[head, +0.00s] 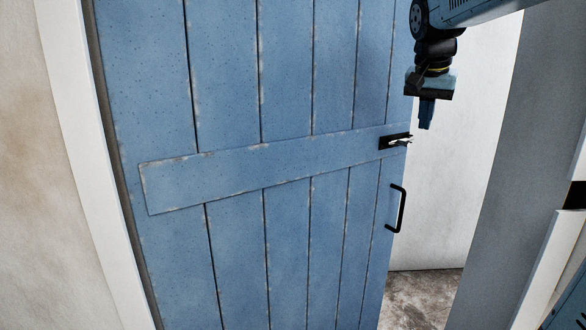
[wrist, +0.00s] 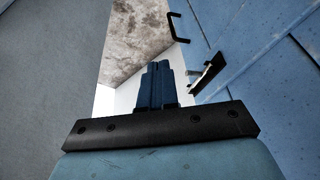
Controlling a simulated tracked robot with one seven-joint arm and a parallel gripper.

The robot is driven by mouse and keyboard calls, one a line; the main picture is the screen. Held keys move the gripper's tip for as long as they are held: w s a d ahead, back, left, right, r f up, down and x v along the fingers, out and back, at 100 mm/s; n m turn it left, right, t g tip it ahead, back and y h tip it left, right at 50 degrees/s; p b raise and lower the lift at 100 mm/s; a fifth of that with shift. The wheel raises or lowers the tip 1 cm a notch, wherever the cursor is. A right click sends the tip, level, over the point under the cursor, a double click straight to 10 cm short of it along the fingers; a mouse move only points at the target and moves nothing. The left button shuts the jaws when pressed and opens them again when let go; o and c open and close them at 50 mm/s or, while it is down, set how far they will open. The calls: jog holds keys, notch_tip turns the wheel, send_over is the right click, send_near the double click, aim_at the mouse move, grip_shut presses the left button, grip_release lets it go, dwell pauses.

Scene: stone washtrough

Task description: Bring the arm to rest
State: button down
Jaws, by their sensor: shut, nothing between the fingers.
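My gripper (head: 426,116) hangs from my arm at the upper right of the head view, pointing down. Its blue fingers are together with nothing between them. In the wrist view the shut fingers (wrist: 157,82) show at the middle, above the dark mounting bar. The gripper is above and a little right of the door's lever handle (head: 396,141) in the head view, apart from it. The handle also shows in the wrist view (wrist: 207,74), just right of the fingers.
A blue plank door (head: 250,90) fills much of the head view and stands ajar, with a gap at its right edge. A black pull handle (head: 401,209) sits below the lever. Stone floor (head: 420,298) shows through the gap. A grey wall (head: 515,150) stands at the right.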

jog(key=s+a+f+n+t+y, duration=0.1)
jog(key=s+a+f+n, duration=0.2)
jog(key=s+f, duration=0.4)
jog(key=s+a+f+n+y, duration=0.1)
jog(key=s+a+f+n, duration=0.2)
jog(key=s+f, duration=0.4)
jog(key=s, duration=0.6)
jog(key=shift+s+f+n+t, duration=0.25)
jog(key=shift+f+n+t, duration=0.15)
